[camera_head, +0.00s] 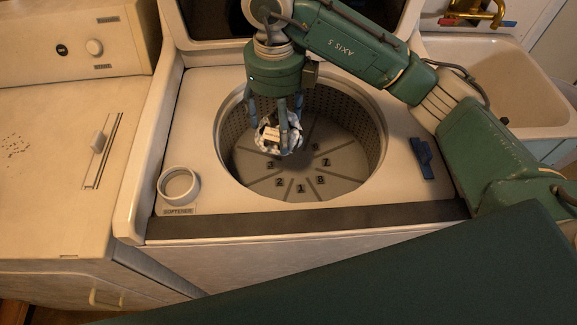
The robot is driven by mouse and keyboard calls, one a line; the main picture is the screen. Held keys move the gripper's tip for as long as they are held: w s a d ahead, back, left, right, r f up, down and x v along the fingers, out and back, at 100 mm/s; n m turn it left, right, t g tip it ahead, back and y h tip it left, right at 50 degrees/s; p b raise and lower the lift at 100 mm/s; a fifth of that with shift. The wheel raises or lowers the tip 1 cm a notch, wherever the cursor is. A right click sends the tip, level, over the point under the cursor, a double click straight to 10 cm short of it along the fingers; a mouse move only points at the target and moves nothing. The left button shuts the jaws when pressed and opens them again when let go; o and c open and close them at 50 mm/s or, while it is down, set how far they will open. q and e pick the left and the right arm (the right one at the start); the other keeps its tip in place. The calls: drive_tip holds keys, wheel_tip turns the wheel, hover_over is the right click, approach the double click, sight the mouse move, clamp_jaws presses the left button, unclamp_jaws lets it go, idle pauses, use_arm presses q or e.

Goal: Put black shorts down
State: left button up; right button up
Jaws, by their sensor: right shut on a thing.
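My right gripper (279,138) points down over the open washer drum (340,118), inside its round opening and left of the middle. It is shut on a small crumpled bundle (291,147), which looks white and grey with a pale label on it. I see no plainly black shorts; the bundle is too small in the picture to tell what garment it is. The bundle appears above the drum floor (343,163), but I cannot tell how high. The floor has dark spokes and printed numbers. My left gripper is not in view.
A round softener cup (178,185) sits at the washer top's front left. A blue latch-like part (422,158) is at its right. The raised lid (210,18) stands behind. A white appliance (50,150) is at left, a sink (510,85) with brass tap (475,12) at right.

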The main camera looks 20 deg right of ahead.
wheel_tip(320, 180, down, 13)
drive_tip(key=shift+f+p, duration=0.2)
drive_tip(key=shift+p, duration=0.35)
wheel_tip(320, 180, down, 3)
drive_tip(key=shift+f, duration=0.55)
drive_tip(key=o, duration=1.3)
drive_tip(key=shift+c, duration=0.2)
wheel_tip(320, 180, up, 12)
drive_tip(key=shift+b, duration=0.8)
